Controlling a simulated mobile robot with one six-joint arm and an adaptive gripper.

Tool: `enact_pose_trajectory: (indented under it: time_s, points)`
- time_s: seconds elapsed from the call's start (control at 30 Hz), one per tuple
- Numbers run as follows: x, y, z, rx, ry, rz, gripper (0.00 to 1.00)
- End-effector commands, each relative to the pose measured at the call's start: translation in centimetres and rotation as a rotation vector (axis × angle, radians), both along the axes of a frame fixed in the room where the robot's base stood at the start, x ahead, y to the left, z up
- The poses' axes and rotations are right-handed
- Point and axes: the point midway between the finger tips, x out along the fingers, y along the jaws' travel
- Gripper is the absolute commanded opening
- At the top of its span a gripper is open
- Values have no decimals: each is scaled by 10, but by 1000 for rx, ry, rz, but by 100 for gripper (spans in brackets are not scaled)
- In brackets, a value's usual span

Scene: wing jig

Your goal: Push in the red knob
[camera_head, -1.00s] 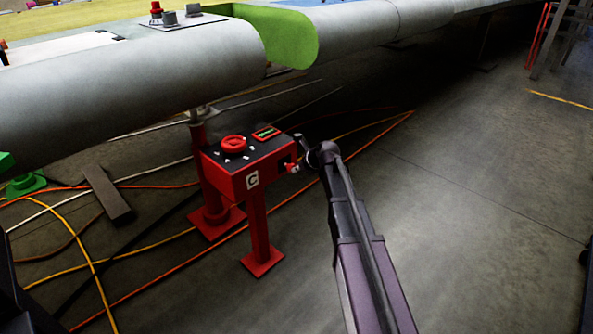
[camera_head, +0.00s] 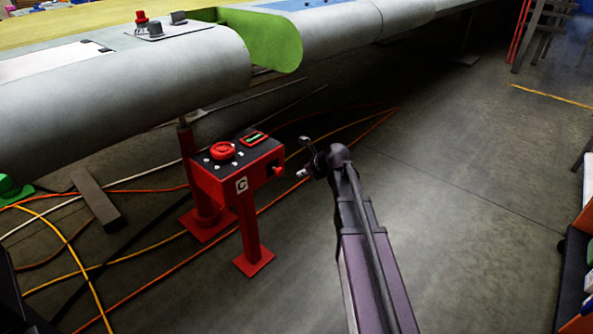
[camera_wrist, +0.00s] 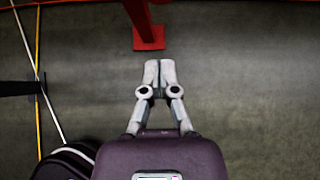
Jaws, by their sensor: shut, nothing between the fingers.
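A red control box (camera_head: 212,188) marked C stands on a red post under the wing. A small red knob (camera_head: 279,170) sticks out of its right side. A larger round red knob (camera_head: 223,151) sits on its black top. My gripper (camera_head: 303,173) is to the right of the side knob, with a small gap between them, touching nothing. In the wrist view my gripper (camera_wrist: 160,68) is shut and empty. That view shows part of a red post and its foot (camera_wrist: 149,38) beyond the fingertips; both knobs are out of that view.
The wing (camera_head: 120,92) overhangs the box at the back left. A panel on it carries another red knob (camera_head: 141,17). Orange and yellow cables (camera_head: 130,285) and a dark beam (camera_head: 96,200) lie on the floor. The floor to the right is mostly clear.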

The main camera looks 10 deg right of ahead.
Motion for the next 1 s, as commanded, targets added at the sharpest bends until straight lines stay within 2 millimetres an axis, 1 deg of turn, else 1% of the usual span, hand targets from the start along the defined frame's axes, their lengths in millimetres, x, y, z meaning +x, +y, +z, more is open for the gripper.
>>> enact_pose_trajectory:
  time_s: [0.03,0.3,1.0]
  points:
    - [-5,-2,8,0,0,0,0]
    - [-17,-11,22,-1,1,1,0]
    - [-20,-12,23,-2,0,6,0]
